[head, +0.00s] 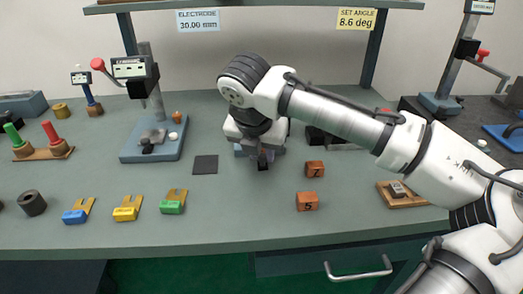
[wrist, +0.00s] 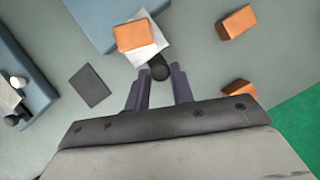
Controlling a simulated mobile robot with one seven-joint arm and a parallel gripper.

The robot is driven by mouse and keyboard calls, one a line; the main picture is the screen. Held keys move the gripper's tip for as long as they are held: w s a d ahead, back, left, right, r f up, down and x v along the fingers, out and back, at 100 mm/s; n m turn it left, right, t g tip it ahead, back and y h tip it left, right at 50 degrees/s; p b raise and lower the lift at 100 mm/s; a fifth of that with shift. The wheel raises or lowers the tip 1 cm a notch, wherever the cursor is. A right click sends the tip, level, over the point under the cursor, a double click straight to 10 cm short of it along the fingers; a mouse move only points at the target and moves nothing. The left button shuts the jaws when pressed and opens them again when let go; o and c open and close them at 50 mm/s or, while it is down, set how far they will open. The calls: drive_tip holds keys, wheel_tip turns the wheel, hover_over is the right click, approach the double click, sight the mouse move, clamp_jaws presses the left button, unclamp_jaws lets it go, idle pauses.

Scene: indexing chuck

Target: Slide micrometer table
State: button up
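What looks like the micrometer table is a blue base (wrist: 95,18) with a pale plate (wrist: 154,48) on it, at the top of the wrist view. An orange block (wrist: 134,35) sits on the plate, and a round black knob (wrist: 159,68) sticks out toward me. In the head view my wrist mostly hides this fixture; a bit of its blue base (head: 240,151) shows. My gripper (wrist: 160,76) is open, its two dark fingers on either side of the knob's near end. I cannot tell whether they touch it. In the head view my gripper (head: 263,157) is low over the bench.
Orange numbered blocks (head: 307,201) (head: 315,168) stand to the right. A dark square pad (head: 205,165) lies to the left, with a gauge stand (head: 150,143) beyond it. Coloured forked pieces (head: 127,208) lie near the front edge.

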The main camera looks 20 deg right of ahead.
clamp_jaws()
drive_tip(key=w+p, duration=0.1)
drive_tip(key=w, duration=0.1)
drive_tip(key=w+d+p, duration=0.1)
drive_tip(key=w, duration=0.2)
drive_tip(key=w+d+p, duration=0.1)
drive_tip(key=w+p, duration=0.1)
drive_tip(key=shift+w+d+r, duration=0.1)
drive_tip(key=shift+w+r, duration=0.1)
drive_tip(key=shift+w, duration=0.1)
drive_tip(key=shift+w+d, duration=0.1)
drive_tip(key=shift+w, duration=0.15)
drive_tip(key=shift+o, duration=2.4)
unclamp_jaws()
drive_tip(key=shift+w+f, duration=0.1)
drive_tip(key=shift+f, duration=0.05)
drive_tip(key=v, duration=1.4)
drive_tip(key=shift+b, duration=0.3)
